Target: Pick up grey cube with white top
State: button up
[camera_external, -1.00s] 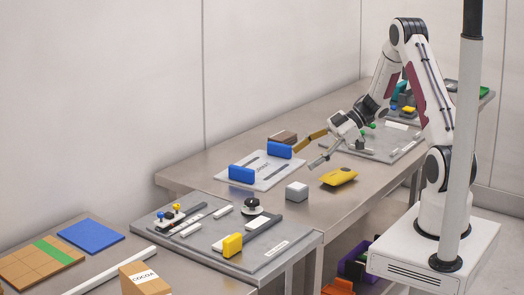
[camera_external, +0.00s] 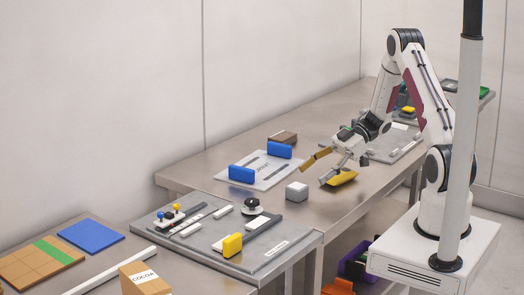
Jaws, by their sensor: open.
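The grey cube with a white top (camera_external: 297,191) sits on the metal table, in front of the white board. My gripper (camera_external: 319,170) is open and empty, up and to the right of the cube and apart from it. One finger is close to the yellow object (camera_external: 343,177) and partly covers it; I cannot tell whether they touch.
A white board (camera_external: 262,181) with two upright blue blocks (camera_external: 241,174) lies left of the cube. A brown block (camera_external: 283,137) is behind. A grey panel (camera_external: 275,263) with a yellow block (camera_external: 233,245) and a black knob stands nearer. Bare table surrounds the cube.

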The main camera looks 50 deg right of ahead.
aim_at(298, 185)
jog(key=shift+w+a+f, duration=0.2)
jog(key=shift+a+f, duration=0.05)
jog(key=shift+a, duration=0.15)
jog(key=shift+s+x, duration=0.1)
jog(key=shift+x, duration=1.2)
jog(key=shift+s+x, duration=0.15)
jog(key=shift+x, duration=1.15)
jog(key=shift+a+r, duration=0.15)
jog(key=c, duration=1.5)
